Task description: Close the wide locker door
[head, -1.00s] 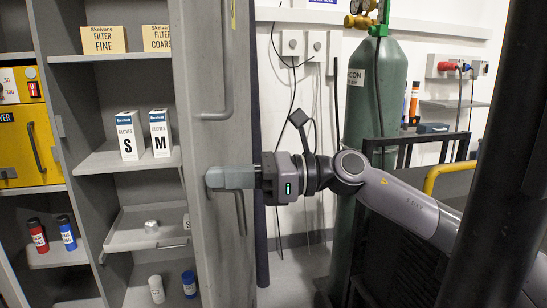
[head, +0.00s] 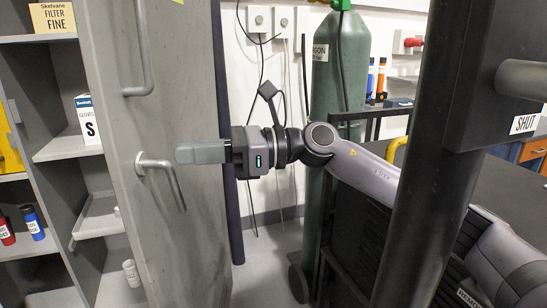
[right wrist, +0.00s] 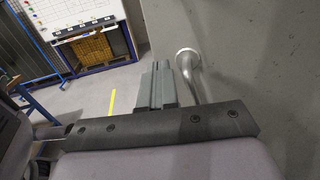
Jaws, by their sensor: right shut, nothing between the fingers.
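The wide locker door (head: 145,90) is a tall grey panel. It stands partly open at an angle in front of the shelves. A long bar handle (head: 147,50) is on its upper part, and a bent lever handle (head: 155,165) is lower down. My right gripper (head: 188,153) is shut and empty, in front of the door face just right of the lever handle. In the right wrist view its closed fingers (right wrist: 158,85) lie beside the lever handle (right wrist: 190,75), with the door face at right. I cannot tell whether the fingers touch the door. My left gripper is not in view.
Grey shelves (head: 70,148) with boxes and small bottles are at left. A green gas cylinder (head: 340,70) stands behind my right arm. A dark post (head: 430,180) is at right. Some floor (head: 262,275) is clear between door and cylinder.

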